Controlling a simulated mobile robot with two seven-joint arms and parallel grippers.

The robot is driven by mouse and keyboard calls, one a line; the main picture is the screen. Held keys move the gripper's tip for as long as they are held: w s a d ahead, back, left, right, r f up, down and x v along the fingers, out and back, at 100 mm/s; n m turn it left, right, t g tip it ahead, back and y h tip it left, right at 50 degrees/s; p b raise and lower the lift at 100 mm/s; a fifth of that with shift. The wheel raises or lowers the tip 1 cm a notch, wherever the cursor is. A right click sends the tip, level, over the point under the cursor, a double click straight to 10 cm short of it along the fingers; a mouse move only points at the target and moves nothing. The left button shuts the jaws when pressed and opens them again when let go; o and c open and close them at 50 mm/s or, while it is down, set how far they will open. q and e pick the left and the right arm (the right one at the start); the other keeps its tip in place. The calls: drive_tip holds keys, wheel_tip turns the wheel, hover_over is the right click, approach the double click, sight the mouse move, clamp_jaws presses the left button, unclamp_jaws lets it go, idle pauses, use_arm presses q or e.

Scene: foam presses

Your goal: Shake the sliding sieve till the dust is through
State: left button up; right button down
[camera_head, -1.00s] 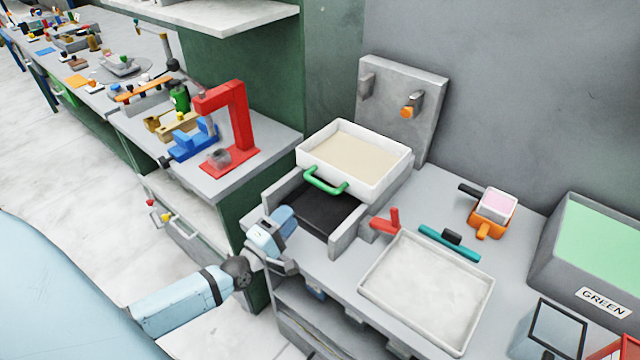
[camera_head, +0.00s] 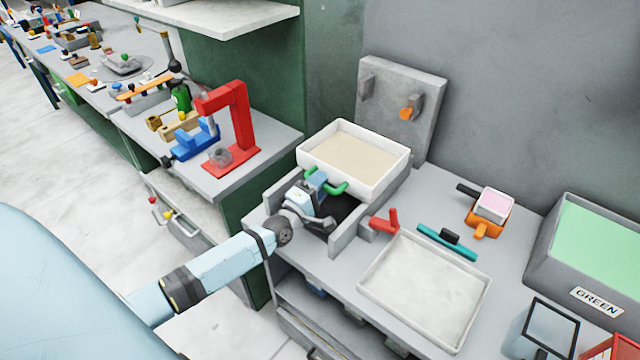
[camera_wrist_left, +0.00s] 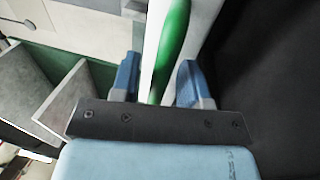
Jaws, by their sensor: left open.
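The sliding sieve is a white-rimmed tray (camera_head: 387,187) with a beige fill, set at the far end of a grey rail frame (camera_head: 347,243). A green handle (camera_head: 345,187) sticks out of its near side. My left gripper (camera_head: 318,183) is at this handle, above the dark bed of the frame. In the left wrist view the green handle (camera_wrist_left: 170,45) runs between the two blue fingers (camera_wrist_left: 158,82), which are apart. The gripper hides part of the handle and the dark bed. My right gripper is not in view.
A white tray of pale material (camera_head: 425,290) lies right of the frame, with a red clamp (camera_head: 384,222) and a teal bar (camera_head: 447,243) behind it. A grey upright plate (camera_head: 385,85) stands behind the sieve. A red press (camera_head: 240,125) stands on the left bench.

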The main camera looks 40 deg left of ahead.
use_arm(q)
drive_tip(key=shift+c, duration=0.4)
clamp_jaws()
drive_tip(key=r+p+v, duration=0.1)
drive_tip(key=v, duration=0.7)
drive_tip(key=shift+s+r, duration=0.2)
drive_tip(key=shift+r, duration=0.1)
drive_tip(key=shift+o, duration=0.4)
unclamp_jaws()
drive_tip(key=b+v, duration=0.2)
drive_tip(key=v, duration=1.1)
drive_tip(key=shift+s, duration=0.4)
drive_tip(key=shift+a+f, duration=0.1)
drive_tip(key=shift+a, duration=0.05)
